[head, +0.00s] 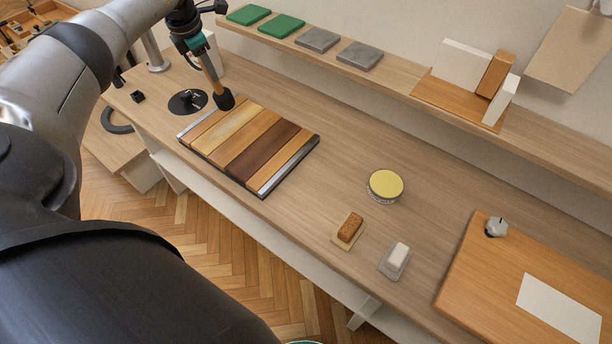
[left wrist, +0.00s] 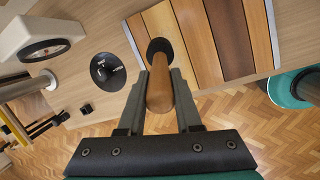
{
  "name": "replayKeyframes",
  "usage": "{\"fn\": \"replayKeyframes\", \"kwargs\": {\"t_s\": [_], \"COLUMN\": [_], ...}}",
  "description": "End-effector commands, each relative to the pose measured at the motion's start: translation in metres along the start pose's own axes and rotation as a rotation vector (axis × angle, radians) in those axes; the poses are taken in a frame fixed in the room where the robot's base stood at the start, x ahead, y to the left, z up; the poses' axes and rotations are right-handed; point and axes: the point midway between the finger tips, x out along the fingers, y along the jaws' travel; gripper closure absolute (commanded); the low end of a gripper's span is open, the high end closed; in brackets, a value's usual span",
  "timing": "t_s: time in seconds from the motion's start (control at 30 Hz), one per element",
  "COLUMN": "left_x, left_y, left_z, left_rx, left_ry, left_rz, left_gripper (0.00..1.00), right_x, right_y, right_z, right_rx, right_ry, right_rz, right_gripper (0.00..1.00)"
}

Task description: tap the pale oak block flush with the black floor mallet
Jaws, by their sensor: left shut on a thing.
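My left gripper (head: 200,52) is shut on the wooden handle of the black floor mallet (head: 224,99). In the left wrist view the handle lies between the two fingers (left wrist: 160,78), and the black head shows beyond them. The mallet head is over or against the left far edge of a panel of wood strips; contact cannot be told. The pale oak block (head: 222,131) is the light strip near the panel's left end, between browner strips. It also shows in the left wrist view (left wrist: 158,22), partly behind the mallet. Its height against its neighbours is unclear. My right gripper is not in view.
A black disc (head: 187,102) lies left of the panel. A yellow-lidded tin (head: 385,185), a brown block (head: 350,227) and a white block (head: 398,256) stand right of it. A shelf (head: 400,95) with tiles runs behind. The bench between panel and tin is clear.

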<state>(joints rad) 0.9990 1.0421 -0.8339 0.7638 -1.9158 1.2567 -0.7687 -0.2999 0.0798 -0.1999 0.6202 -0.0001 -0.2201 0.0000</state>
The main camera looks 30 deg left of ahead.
Motion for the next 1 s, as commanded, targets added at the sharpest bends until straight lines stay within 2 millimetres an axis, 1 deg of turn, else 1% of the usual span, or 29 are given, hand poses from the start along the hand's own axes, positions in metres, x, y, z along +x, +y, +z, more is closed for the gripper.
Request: {"fn": "replayKeyframes", "kwargs": {"t_s": [0.03, 0.2, 0.6, 0.7, 1.0], "left_x": [-0.007, -0.028, -0.074, -0.078, -0.076], "left_y": [0.002, 0.006, 0.014, 0.015, 0.014], "left_z": [0.002, 0.006, 0.016, 0.016, 0.016], "left_rx": [-0.001, 0.0, -0.001, -0.001, -0.001], "left_ry": [-0.003, -0.004, -0.003, -0.003, -0.002], "left_rz": [0.002, 0.002, 0.001, 0.001, 0.001], "left_gripper": [1.0, 1.0, 1.0, 1.0, 1.0], "right_x": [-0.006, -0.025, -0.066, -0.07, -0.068], "right_y": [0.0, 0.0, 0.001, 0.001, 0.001], "right_z": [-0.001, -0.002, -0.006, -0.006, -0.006], "right_rx": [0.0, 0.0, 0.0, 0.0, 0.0], "right_ry": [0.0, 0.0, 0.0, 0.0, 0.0], "right_rz": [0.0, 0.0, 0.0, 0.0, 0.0], "right_gripper": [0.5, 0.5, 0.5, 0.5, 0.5]}}
